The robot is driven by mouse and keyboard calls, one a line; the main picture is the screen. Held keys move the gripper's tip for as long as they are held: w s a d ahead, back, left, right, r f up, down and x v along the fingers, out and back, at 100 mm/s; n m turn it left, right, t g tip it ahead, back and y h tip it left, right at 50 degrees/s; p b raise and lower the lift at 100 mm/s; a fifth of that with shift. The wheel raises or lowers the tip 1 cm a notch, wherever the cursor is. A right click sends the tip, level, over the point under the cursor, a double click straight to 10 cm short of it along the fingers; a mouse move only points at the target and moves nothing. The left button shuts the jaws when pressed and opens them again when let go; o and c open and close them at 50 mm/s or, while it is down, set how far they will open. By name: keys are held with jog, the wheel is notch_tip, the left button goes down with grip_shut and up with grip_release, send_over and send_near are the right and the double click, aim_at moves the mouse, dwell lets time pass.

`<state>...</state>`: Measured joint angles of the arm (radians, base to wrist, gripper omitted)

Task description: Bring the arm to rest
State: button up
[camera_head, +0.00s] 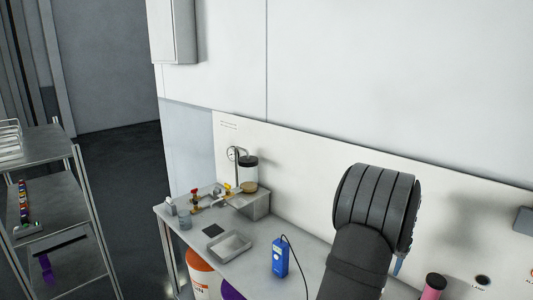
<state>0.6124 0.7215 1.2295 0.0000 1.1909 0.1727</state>
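My arm rises from the bottom of the picture, right of centre, as a dark grey link with a wide ribbed joint at its top. It stands in front of the bench (217,263) and the white wall panel. My gripper does not show in this view, so its fingers and anything in them are hidden.
The bench bears a blue handheld device (280,258) with a black cable, a shallow metal tray (229,245) and a raised box with small fittings. A pink cylinder (434,286) stands right of my arm. A metal shelf rack (87,215) stands at left, with open floor between.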

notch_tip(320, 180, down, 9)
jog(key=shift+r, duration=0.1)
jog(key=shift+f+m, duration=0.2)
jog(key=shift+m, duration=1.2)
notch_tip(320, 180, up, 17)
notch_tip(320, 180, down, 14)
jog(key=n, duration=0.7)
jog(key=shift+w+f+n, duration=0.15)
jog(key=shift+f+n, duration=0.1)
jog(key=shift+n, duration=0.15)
